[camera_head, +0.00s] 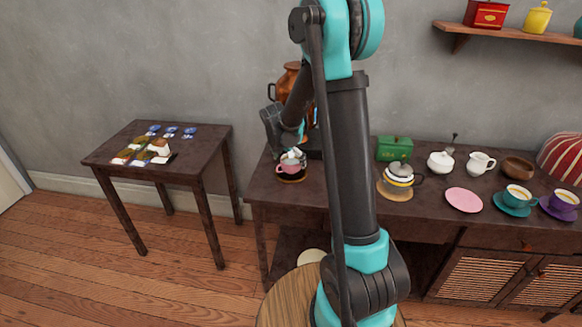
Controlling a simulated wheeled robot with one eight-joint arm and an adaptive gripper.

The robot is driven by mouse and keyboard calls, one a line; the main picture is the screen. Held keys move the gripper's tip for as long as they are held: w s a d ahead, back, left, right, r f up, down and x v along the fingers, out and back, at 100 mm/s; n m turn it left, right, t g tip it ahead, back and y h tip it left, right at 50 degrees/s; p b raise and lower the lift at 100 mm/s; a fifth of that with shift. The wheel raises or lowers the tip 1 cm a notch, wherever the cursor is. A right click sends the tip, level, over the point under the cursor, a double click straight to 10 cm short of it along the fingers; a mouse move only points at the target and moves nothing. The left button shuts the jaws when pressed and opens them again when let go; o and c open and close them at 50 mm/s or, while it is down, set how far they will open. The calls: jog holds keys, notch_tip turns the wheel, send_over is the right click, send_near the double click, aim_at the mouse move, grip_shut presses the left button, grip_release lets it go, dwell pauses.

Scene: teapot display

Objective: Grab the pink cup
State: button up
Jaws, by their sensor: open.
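The pink cup (287,169) stands upright near the left end of the long dark wooden sideboard. It sits on a dark round saucer or mat (291,178). My gripper (293,154) hangs right over the cup, with its light-coloured fingertips at or just above the rim. The jaws are open. Whether a finger reaches inside the cup or touches it is too small to tell. My arm rises in front of the sideboard and hides part of its middle.
A copper urn (289,80) stands behind my gripper. A small side table (107,158) with cards stands left.

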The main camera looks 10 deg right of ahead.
jog(key=shift+f, duration=0.2)
jog(key=shift+c, duration=0.5)
jog(key=c, duration=1.5)
jog(key=shift+r, duration=0.1)
